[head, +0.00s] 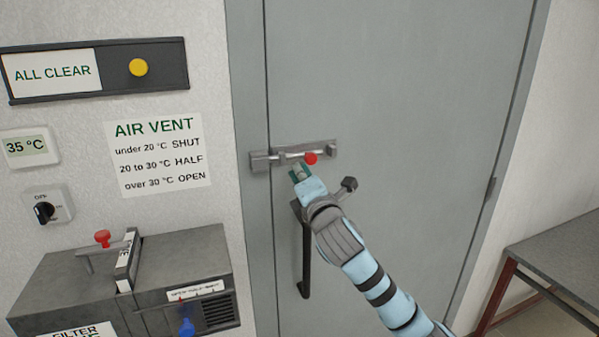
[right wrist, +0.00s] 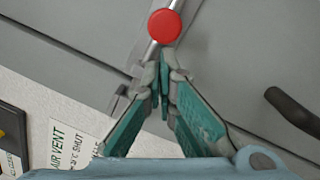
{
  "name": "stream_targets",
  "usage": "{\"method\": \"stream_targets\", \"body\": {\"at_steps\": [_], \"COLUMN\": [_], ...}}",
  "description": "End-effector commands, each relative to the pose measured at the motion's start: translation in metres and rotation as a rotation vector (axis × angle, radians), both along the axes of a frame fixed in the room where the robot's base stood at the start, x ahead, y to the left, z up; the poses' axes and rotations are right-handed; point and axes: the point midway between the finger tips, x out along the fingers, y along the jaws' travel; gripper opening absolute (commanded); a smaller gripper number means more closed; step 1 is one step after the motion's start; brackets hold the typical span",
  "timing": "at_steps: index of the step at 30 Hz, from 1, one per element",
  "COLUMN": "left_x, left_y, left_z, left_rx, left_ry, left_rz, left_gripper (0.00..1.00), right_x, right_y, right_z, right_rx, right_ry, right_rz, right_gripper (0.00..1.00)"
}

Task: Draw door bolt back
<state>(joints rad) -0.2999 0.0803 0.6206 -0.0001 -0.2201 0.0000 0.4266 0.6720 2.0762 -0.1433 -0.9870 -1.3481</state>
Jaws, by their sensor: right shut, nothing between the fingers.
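The door bolt (head: 285,157) is a grey metal slide bolt on the grey door, crossing the seam between the door and its frame at the left. Its red knob (head: 311,158) stands out near the right part of the bolt; the knob also shows at the top of the right wrist view (right wrist: 165,26). My right gripper (head: 296,165) is shut and empty, with its fingertips just to the left of the red knob at the bolt bar. In the right wrist view its fingertips (right wrist: 166,62) lie close below the knob. Whether they touch it I cannot tell. My left gripper is not in view.
A dark door handle (head: 304,250) hangs below the bolt. On the left wall are an ALL CLEAR panel (head: 94,70), an air vent notice (head: 158,152), and a grey unit (head: 70,285) with red and blue knobs. A table (head: 560,250) stands at the right.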

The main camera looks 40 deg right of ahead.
Motion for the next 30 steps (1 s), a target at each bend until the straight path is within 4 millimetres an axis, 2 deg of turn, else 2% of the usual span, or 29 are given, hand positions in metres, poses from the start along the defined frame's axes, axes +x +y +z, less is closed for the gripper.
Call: {"method": "stream_targets", "body": {"at_steps": [5,10,14,25,30], "left_x": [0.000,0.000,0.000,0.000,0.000], "left_y": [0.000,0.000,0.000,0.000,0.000], "left_z": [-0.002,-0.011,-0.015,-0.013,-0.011], "left_rx": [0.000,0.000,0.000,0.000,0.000], "left_ry": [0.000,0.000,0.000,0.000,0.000], "left_rz": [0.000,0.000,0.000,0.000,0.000], "left_gripper": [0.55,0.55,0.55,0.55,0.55], "right_x": [-0.001,-0.011,-0.015,-0.015,-0.018], "right_y": [-0.004,-0.030,-0.042,-0.043,-0.034], "right_z": [-0.001,-0.003,-0.001,0.000,-0.008], "right_rx": [-0.004,-0.011,-0.006,-0.001,0.001], "right_ry": [0.001,0.001,0.001,-0.001,0.001], "right_rz": [-0.002,-0.005,-0.002,-0.001,-0.008], "right_gripper": [0.00,0.00,0.00,0.00,0.00]}}
